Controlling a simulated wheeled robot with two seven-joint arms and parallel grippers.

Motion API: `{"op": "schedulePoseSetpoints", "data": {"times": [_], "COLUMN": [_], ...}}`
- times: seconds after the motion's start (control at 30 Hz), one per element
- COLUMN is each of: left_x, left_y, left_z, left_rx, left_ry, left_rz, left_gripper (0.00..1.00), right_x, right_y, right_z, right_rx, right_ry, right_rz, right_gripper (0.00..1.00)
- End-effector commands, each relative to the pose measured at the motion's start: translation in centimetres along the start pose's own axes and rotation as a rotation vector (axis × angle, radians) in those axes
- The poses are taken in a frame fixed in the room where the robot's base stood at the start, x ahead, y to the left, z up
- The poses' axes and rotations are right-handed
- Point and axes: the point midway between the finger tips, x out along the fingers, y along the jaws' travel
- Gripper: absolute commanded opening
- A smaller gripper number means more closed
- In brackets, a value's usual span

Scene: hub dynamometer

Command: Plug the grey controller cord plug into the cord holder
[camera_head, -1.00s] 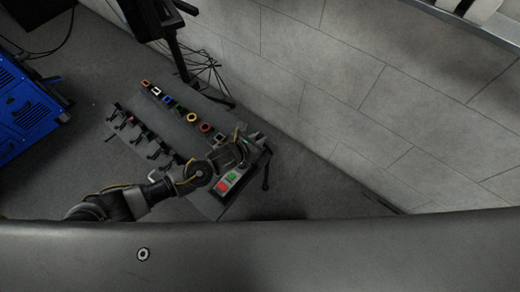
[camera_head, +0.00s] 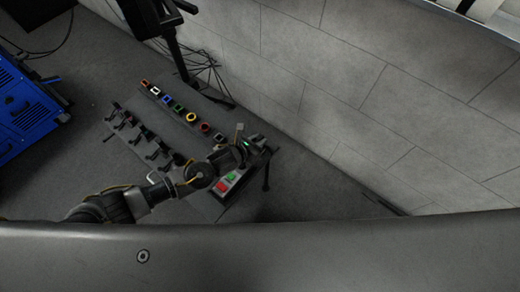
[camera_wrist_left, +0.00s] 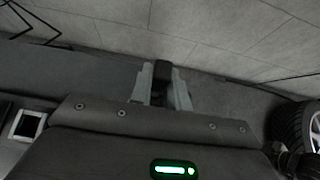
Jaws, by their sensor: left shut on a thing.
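My left gripper (camera_head: 240,130) is over the right end of the bench in the head view. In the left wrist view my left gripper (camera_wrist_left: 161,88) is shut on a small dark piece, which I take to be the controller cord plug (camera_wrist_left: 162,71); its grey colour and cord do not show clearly. A row of coloured, ringed sockets, which looks like the cord holder (camera_head: 178,107), runs along the bench left of the gripper. One square socket with a pale rim (camera_wrist_left: 28,124) shows at the left of the wrist view. The plug is apart from it. My right gripper is not in view.
A row of black lever-like parts (camera_head: 137,133) lies along the bench's near-left side. A box with red and green buttons (camera_head: 223,186) sits below the gripper. A black stand (camera_head: 178,55), a blue machine (camera_head: 25,105) and a tiled wall (camera_head: 340,80) surround the bench.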

Motion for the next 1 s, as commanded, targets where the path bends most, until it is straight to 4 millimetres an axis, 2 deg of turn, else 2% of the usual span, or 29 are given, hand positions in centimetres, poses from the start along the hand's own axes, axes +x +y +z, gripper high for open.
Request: {"op": "schedulePoseSetpoints", "data": {"times": [0.53, 0.67, 0.7, 0.8, 0.9, 1.0], "left_x": [1.0, 0.9, 0.9, 0.9, 0.9, 0.9], "left_y": [-0.1, 0.0, 0.0, 0.0, 0.0, 0.0], "left_z": [-1.5, -1.3, -1.3, -1.3, -1.3, -1.3], "left_rx": [0.0, 0.0, 0.0, 0.0, 0.0, 0.0], "left_ry": [-0.001, -0.001, -0.001, -0.001, -0.001, -0.001], "left_rz": [-0.001, -0.001, -0.001, -0.001, -0.001, -0.001], "left_gripper": [0.0, 0.0, 0.19, 0.32, 0.43, 0.43], "right_x": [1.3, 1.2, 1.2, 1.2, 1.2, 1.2], "right_y": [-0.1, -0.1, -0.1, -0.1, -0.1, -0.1], "right_z": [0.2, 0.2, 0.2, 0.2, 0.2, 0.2], "right_rx": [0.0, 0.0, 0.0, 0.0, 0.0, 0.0], "right_ry": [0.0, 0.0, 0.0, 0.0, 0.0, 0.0], "right_rz": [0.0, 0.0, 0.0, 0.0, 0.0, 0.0], "right_gripper": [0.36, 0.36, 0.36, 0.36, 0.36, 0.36]}}
